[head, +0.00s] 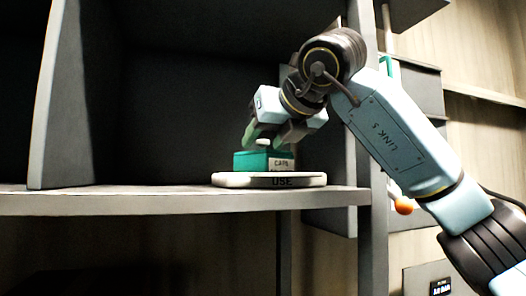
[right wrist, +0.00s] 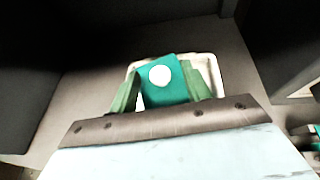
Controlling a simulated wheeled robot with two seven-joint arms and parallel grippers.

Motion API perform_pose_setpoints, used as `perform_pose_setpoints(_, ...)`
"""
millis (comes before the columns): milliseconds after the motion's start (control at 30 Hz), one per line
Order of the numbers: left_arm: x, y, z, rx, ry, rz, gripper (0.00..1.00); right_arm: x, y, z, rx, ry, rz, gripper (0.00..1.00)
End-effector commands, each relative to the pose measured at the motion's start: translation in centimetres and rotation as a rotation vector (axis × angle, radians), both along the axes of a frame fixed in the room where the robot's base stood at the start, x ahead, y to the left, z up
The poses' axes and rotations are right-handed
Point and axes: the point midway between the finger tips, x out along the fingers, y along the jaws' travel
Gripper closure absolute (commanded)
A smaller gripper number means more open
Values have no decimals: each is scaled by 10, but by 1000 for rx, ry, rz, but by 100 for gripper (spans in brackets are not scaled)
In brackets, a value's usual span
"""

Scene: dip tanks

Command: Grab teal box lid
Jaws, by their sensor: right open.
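A teal box (head: 251,160) with a label reading "CAPS" stands on a white tray (head: 225,180) marked "USE" on the shelf. A white knob (head: 263,142) sits on top of its lid; the teal lid (right wrist: 166,90) and the round knob (right wrist: 160,75) also show in the right wrist view. My right gripper (head: 266,142) is just above the box, with its green fingers pointing down around the knob. In the right wrist view, the open fingers (right wrist: 162,90) lie on either side of the lid. I cannot tell whether they touch it. My left gripper is not in view.
The grey shelf (head: 120,200) has an upright divider (head: 60,100) at left and a side post at right. The shelf left of the tray is bare. An orange ball-like thing (head: 404,205) shows below my right arm.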

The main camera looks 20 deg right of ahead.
Motion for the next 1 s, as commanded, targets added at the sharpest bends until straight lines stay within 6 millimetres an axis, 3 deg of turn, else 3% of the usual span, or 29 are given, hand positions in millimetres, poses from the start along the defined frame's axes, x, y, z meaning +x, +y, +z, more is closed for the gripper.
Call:
perform_pose_setpoints(67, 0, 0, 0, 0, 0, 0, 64, 0, 0, 0, 0, 0, 0, 56)
perform_pose_setpoints(400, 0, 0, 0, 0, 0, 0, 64, -1, 0, 0, 0, 1, 0, 100)
perform_pose_setpoints(767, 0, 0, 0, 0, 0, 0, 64, 0, 0, 6, 2, 0, -1, 100)
perform_pose_setpoints(1000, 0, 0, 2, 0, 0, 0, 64, -1, 1, 37, 2, -1, -1, 100)
